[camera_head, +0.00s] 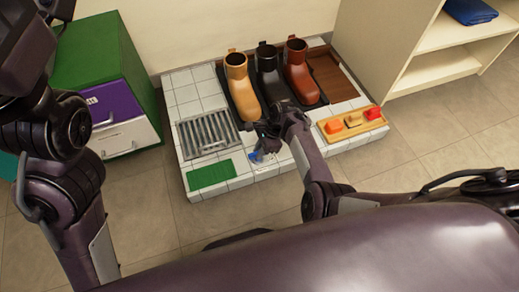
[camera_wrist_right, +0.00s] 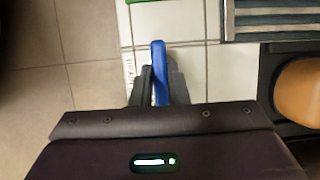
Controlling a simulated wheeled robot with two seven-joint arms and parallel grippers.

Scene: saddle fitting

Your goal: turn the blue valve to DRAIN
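The blue valve (camera_head: 256,157) is on the front part of the white tiled platform, mostly hidden by my right gripper (camera_head: 264,148) in the head view. In the right wrist view its blue handle (camera_wrist_right: 158,62) stands between the two dark fingers of my right gripper (camera_wrist_right: 162,88), which sit close against both sides of it. The handle points nearly straight up in that picture. Small sideways lettering, a label (camera_wrist_right: 129,72), is on the tiles left of the handle; it seems to read DRAIN. My left arm shows at the left of the head view, but its gripper cannot be made out.
The tiled platform (camera_head: 187,95) carries three boots: tan (camera_head: 240,85), black (camera_head: 270,75) and reddish brown (camera_head: 300,72). A metal grate (camera_head: 207,132) and green mat (camera_head: 210,174) lie left of the valve. A wooden block with coloured pieces (camera_head: 352,124) is at right. A green cabinet (camera_head: 90,60) stands left.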

